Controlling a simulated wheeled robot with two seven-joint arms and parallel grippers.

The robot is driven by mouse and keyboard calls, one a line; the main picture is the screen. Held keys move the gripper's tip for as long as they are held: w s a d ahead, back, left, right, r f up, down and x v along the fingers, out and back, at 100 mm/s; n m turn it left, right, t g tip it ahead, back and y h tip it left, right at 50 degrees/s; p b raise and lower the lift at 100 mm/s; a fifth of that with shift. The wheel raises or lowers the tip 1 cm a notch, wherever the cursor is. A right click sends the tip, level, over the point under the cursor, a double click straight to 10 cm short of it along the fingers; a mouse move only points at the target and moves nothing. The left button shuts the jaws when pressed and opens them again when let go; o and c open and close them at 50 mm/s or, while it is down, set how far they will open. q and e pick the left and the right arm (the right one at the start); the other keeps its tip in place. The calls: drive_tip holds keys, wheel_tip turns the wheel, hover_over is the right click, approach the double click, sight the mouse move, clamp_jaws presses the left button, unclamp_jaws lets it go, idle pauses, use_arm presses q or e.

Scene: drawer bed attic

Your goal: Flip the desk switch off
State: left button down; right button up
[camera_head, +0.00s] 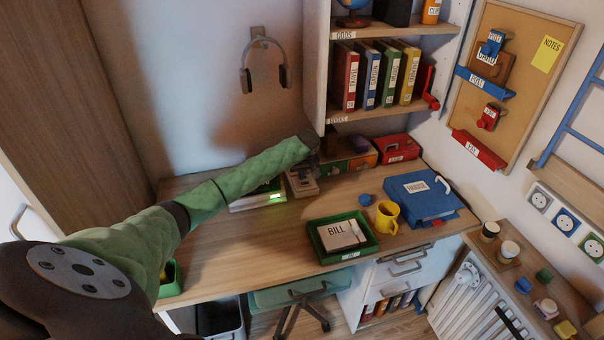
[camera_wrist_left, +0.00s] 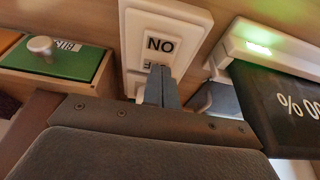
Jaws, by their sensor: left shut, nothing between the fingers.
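The desk switch is a pale box (camera_head: 303,184) at the back of the desk, and it fills the top middle of the left wrist view (camera_wrist_left: 168,28). Its label reads "NO" there, apparently "ON" seen upside down. My left gripper (camera_wrist_left: 160,72) is shut and empty, with its dark fingertips over the plate just beside the label. They hide part of the switch, and I cannot tell whether they touch it. In the head view, my green-sleeved left arm reaches across to above the switch, and its fingers do not show clearly. My right gripper is not in view.
A device with a lit green light (camera_head: 262,199) stands left of the switch. Coloured boxes (camera_head: 350,160) stand behind and right of it. A green tray (camera_head: 316,239), yellow mug (camera_head: 387,217) and blue binder (camera_head: 418,204) are nearer. The shelf (camera_head: 323,70) overhangs the desk's back.

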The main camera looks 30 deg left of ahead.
use_arm(q)
drive_tip(key=shift+a+f, duration=0.1)
drive_tip(key=shift+f, duration=0.05)
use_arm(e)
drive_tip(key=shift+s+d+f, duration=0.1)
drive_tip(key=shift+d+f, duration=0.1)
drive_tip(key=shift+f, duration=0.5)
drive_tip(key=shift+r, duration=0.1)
use_arm(q)
drive_tip(key=shift+s+d+p, duration=0.15)
drive_tip(key=shift+d+p, duration=0.05)
drive_tip(key=shift+p, duration=0.35)
drive_tip(key=shift+s+d+p, duration=0.35)
drive_tip(key=shift+d+p, duration=0.1)
drive_tip(key=shift+p, duration=0.15)
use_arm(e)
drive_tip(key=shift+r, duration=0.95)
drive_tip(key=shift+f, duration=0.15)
